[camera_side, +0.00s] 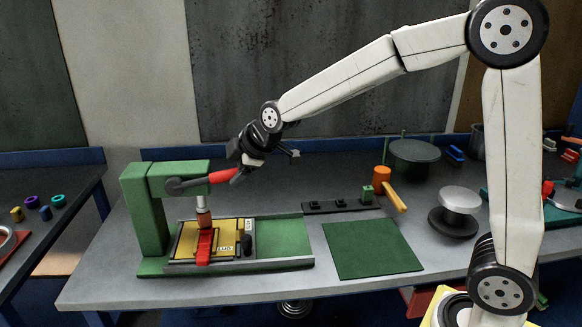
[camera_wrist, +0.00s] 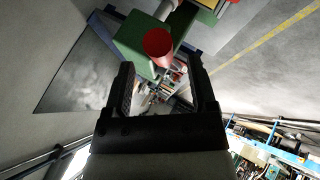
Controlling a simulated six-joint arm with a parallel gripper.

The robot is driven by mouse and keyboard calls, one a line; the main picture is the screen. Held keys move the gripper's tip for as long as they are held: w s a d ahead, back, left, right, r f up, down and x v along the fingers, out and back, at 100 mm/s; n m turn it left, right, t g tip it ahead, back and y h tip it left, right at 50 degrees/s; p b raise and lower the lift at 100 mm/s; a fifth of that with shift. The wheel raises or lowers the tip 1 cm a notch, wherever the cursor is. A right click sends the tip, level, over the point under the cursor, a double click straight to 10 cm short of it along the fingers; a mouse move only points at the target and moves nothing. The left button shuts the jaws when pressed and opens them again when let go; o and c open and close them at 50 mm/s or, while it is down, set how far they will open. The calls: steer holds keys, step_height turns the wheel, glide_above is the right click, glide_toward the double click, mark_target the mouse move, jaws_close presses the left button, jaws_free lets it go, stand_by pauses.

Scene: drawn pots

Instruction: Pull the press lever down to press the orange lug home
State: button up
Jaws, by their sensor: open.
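The green press (camera_side: 146,212) stands at the left of the bench. Its lever has a red grip (camera_side: 223,176) that sticks out to the right, close to level. The orange lug (camera_side: 204,243) sits on the yellow plate (camera_side: 185,242) under the press ram (camera_side: 203,206). My gripper (camera_side: 272,157) is open and empty, just above and right of the red grip. In the wrist view my gripper (camera_wrist: 162,88) has its fingers apart, and the red grip (camera_wrist: 157,43) shows end-on beyond the fingertips. I cannot tell whether the lug is fully seated.
A green mat (camera_side: 372,249) lies right of the press. Behind it are a dark rack (camera_side: 341,205) and an orange-headed mallet (camera_side: 381,180). A grey-topped round stand (camera_side: 459,202) is farther right.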

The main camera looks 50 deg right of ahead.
steer(key=shift+v, duration=2)
steer(key=shift+r, duration=0.15)
steer(key=c, duration=0.9)
steer(key=shift+w+d+r, duration=0.15)
steer(key=shift+r, duration=0.15)
jaws_close()
step_height(320, 180, up, 9)
steer(key=m+g+y, duration=0.2)
steer(key=shift+s+d+y, duration=0.25)
steer(key=shift+s+y, duration=0.1)
steer(key=shift+y, duration=0.05)
